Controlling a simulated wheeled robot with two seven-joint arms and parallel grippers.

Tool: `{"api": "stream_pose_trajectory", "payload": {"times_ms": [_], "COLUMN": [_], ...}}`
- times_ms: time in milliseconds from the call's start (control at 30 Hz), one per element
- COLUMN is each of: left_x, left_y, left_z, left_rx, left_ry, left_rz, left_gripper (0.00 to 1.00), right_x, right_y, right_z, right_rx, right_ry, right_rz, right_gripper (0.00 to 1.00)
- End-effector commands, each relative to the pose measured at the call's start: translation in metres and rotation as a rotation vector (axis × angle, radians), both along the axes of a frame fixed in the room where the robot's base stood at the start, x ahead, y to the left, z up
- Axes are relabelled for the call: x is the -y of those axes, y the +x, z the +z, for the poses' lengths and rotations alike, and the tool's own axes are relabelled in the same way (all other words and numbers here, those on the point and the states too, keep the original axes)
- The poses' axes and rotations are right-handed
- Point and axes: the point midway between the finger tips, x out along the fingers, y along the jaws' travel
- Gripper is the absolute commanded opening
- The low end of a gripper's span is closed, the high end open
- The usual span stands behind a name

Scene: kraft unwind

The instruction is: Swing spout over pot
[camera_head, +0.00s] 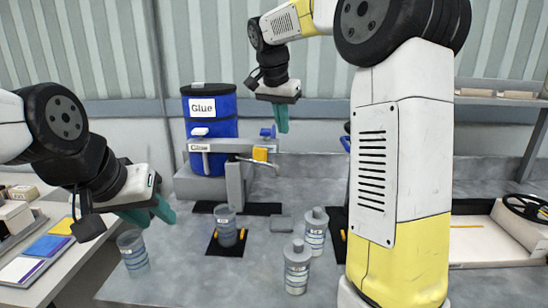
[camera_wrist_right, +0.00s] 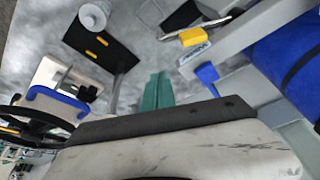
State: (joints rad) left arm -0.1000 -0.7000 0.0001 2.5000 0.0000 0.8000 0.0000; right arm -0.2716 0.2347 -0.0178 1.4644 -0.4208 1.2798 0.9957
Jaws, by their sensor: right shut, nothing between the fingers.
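The spout (camera_head: 259,161) is a thin metal pipe with a yellow block (camera_head: 260,154), reaching right from a grey stand (camera_head: 236,185) in front of the blue glue drum (camera_head: 211,110). A grey-blue pot (camera_head: 226,226) stands upright on a black mat below and left of the spout's end. My right gripper (camera_head: 282,125) is shut and empty, pointing down above and slightly right of the yellow block. In the right wrist view its teal fingers (camera_wrist_right: 158,92) are together, apart from the yellow block (camera_wrist_right: 193,37). My left gripper (camera_head: 150,213) is open and empty, left of the pot.
Two lidded canisters (camera_head: 315,230) (camera_head: 297,267) stand right of the pot. Another cup (camera_head: 133,252) stands below my left gripper. A small grey block (camera_head: 281,223) lies between. A white tray (camera_head: 505,238) is at right.

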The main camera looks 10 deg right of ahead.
Motion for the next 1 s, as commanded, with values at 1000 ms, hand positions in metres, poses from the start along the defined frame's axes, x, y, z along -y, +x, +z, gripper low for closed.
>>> {"api": "stream_pose_trajectory", "payload": {"times_ms": [1000], "left_x": [0.000], "left_y": [0.000], "left_z": [0.000], "left_rx": [0.000], "left_ry": [0.000], "left_rz": [0.000], "left_gripper": [0.36], "right_x": [0.009], "right_y": [0.039], "right_z": [-0.063], "right_rx": [-0.002], "right_ry": [-0.027], "right_rz": [-0.086], "right_gripper": [0.00]}}
